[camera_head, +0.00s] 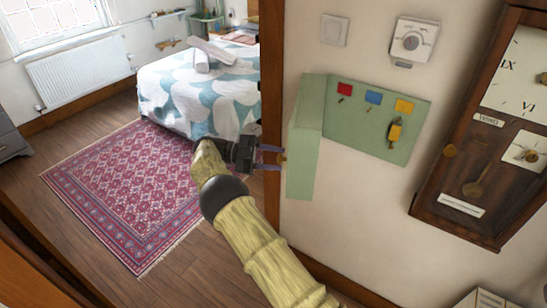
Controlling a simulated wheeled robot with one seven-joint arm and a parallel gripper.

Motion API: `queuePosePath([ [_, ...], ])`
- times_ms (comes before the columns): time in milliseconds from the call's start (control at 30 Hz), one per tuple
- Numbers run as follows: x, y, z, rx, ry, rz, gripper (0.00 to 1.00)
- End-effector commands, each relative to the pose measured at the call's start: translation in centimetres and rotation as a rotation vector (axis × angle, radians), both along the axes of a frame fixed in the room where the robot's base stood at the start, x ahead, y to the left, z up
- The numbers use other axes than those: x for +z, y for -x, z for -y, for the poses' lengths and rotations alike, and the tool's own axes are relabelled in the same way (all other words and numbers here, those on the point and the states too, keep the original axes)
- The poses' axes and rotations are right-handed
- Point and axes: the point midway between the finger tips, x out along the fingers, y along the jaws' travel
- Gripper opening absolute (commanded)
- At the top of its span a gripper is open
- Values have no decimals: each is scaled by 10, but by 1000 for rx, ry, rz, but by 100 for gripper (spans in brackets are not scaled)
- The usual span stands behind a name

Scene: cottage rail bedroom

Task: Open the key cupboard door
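The green key cupboard (365,143) hangs on the wall right of the door frame. Its door (304,160) is a green panel on the left side, swung well out from the wall, so the inside shows. Inside are red, blue and yellow labels with small keys on hooks below them, and a yellow key tag (394,133). My gripper (277,157) is left of the door, at its outer face. Its two purple fingers are apart, with a small brass-coloured knob (283,157) at or between their tips. I cannot tell whether the fingers touch the knob.
A wall clock (485,130) hangs to the right of the cupboard. A thermostat (413,42) and a light switch (334,30) are above it. The wooden door frame (271,80) stands behind my gripper. Beyond it are a bed (205,85) and a red rug (125,190).

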Motion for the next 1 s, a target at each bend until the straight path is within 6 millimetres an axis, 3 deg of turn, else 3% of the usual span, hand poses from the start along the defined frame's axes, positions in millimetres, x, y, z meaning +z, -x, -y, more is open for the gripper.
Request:
queuePosePath([
  [67,0,0,-1,2,1,0,52],
  [467,6,0,-3,5,2,3,52],
  [633,26,1,-3,5,1,5,52],
  [1000,92,0,-3,4,3,3,52],
])
